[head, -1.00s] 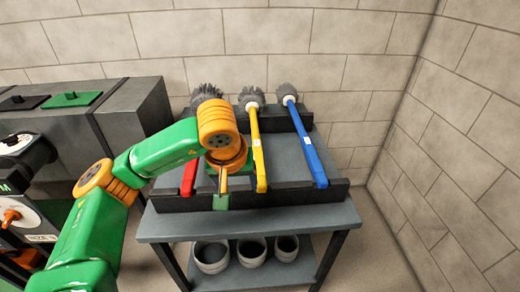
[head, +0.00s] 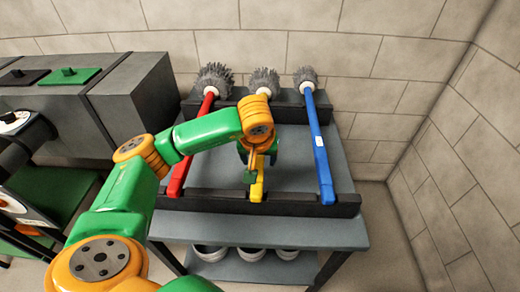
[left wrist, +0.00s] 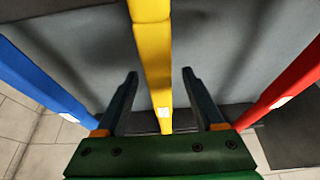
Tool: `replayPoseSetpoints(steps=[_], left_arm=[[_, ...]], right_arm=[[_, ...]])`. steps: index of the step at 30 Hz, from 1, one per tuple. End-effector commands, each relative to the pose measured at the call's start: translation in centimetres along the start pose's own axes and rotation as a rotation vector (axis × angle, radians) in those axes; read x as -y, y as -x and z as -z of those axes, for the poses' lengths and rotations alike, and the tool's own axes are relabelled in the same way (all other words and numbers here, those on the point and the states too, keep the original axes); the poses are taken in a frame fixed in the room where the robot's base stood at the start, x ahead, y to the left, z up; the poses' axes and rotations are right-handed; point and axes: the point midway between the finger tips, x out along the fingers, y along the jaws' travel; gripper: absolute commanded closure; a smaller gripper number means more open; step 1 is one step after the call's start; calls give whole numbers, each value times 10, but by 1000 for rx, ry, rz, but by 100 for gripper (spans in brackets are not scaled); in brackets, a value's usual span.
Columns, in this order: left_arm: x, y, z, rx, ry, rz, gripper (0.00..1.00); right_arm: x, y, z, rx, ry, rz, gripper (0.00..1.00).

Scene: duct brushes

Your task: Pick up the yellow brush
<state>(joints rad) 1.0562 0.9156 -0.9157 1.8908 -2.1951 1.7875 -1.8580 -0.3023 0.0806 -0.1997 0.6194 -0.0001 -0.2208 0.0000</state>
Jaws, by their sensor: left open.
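The yellow brush (head: 258,188) lies in the middle of the rack, its grey bristle head (head: 264,82) at the back and its handle end on the black front rail. My left arm covers much of its handle in the head view. My left gripper (left wrist: 160,85) is open, with one finger on each side of the yellow handle (left wrist: 154,60) in the left wrist view. The fingers look apart from the handle. How high they are above it I cannot tell. My right gripper is not in view.
A red brush (head: 178,175) lies left of the yellow one and a blue brush (head: 320,155) right of it. The rack (head: 220,204) stands on a grey table (head: 270,235) with pots (head: 210,253) below. A grey cabinet (head: 130,110) is at left, brick walls behind and right.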

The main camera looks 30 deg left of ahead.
Motion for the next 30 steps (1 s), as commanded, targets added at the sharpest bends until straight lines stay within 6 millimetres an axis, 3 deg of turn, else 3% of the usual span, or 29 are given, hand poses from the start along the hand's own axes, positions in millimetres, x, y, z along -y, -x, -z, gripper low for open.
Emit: replayPoseSetpoints(steps=[26, 30], left_arm=[[0, -4, -2, 1, 0, -1, 30], [0, -4, -2, 1, 0, -1, 65]], right_arm=[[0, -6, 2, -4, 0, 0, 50], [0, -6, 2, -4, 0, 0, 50]])
